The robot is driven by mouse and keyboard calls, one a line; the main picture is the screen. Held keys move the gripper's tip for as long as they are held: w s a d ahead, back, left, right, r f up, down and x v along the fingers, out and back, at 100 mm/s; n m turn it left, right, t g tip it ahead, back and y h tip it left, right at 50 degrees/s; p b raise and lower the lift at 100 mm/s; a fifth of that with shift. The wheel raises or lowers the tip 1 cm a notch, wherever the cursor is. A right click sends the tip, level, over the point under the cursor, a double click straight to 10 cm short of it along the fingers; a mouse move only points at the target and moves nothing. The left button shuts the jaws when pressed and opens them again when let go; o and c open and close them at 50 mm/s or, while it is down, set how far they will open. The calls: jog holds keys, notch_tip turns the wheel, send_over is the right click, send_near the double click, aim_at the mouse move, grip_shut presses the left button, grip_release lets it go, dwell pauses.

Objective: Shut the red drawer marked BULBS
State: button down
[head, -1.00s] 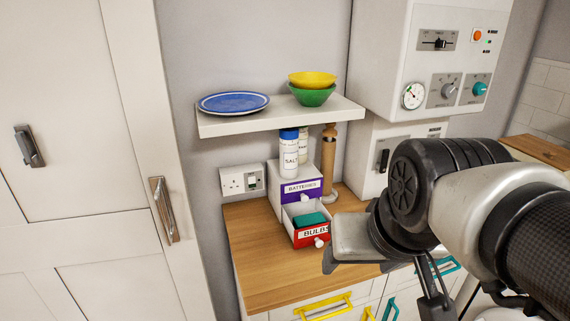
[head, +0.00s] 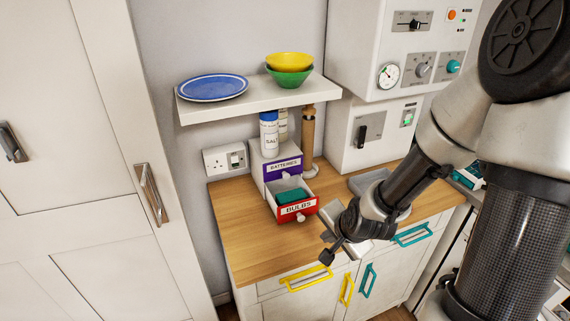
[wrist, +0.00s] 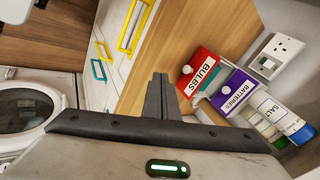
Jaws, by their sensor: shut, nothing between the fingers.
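The red drawer marked BULBS (head: 297,211) is pulled out of a small white drawer unit on the wooden counter. Its front has a white knob, and a teal item (head: 292,196) lies inside. The red front also shows in the wrist view (wrist: 206,72), tilted in the picture. My gripper (head: 327,257) is shut and empty, in front of the drawer and slightly to its right in the head view, apart from it. Its closed dark fingers (wrist: 160,82) show left of the red front in the wrist view. The purple drawer marked BATTERIES (head: 283,168) sits above and looks shut.
A white shelf (head: 258,100) with a blue plate and stacked bowls overhangs the unit. A salt jar (head: 269,134) stands on the unit, with a wooden post (head: 308,135) at its right. A grey tray (head: 367,181) lies behind my arm. The counter left of the drawer is clear.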

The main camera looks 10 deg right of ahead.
jog(key=m, duration=0.1)
jog(key=m+t+y+b, duration=0.1)
jog(key=m+t+b, duration=0.1)
jog(key=b, duration=0.3)
send_near(302, 220)
notch_tip(302, 220, down, 4)
jog(key=shift+f, duration=0.1)
jog(key=w, duration=0.2)
jog(key=shift+w+a+r, duration=0.25)
jog(key=shift+r, duration=0.05)
jog(key=shift+w+a+p, duration=0.15)
jog(key=shift+w+p, duration=0.15)
jog(key=shift+w, duration=0.3)
